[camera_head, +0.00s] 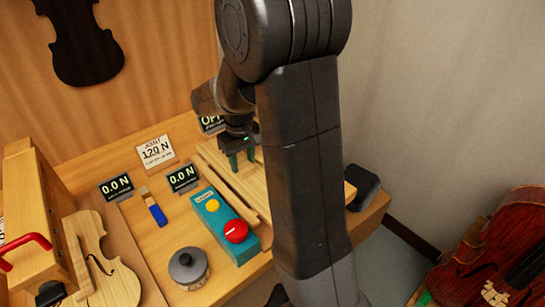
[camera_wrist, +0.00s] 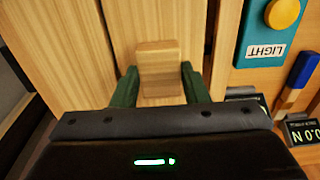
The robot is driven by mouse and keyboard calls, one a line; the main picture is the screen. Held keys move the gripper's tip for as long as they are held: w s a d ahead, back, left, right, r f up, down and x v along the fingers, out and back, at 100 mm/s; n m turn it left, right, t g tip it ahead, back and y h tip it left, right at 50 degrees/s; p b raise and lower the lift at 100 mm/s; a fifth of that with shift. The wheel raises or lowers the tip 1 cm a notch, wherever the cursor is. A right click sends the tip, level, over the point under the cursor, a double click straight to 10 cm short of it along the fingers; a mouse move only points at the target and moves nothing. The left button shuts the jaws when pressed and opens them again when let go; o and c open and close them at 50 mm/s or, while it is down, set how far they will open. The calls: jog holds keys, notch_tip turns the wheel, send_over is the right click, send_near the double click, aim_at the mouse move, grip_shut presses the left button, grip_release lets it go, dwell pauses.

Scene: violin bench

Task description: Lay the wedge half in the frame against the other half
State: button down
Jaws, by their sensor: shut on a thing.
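My gripper (camera_head: 238,155) is over the pale wooden boards at the back of the bench, partly behind my arm. In the wrist view its green fingers (camera_wrist: 158,88) are shut on a small wooden block (camera_wrist: 158,60). The block appears to be the grip of the wedge half (camera_wrist: 140,18), a pale board below it. Another pale board (camera_wrist: 50,45), seemingly the other half, lies along its left side with a thin dark line between them. I cannot tell whether the held half touches the surface below.
A teal box (camera_head: 225,222) with yellow and red buttons stands beside the boards. A round grey-lidded tin (camera_head: 188,267), a blue-handled brush (camera_head: 155,210) and two small displays (camera_head: 183,177) are nearby. A violin body (camera_head: 95,260) lies left; a dark block (camera_head: 363,187) is right.

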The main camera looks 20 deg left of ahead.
jog(key=shift+w+d, duration=0.2)
jog(key=shift+w, duration=0.2)
dwell(0.3)
jog(key=c, duration=0.7)
grip_release()
jog(key=shift+c, duration=0.2)
jog(key=shift+r, duration=0.1)
notch_tip(320, 180, up, 14)
jog(key=shift+f, duration=0.25)
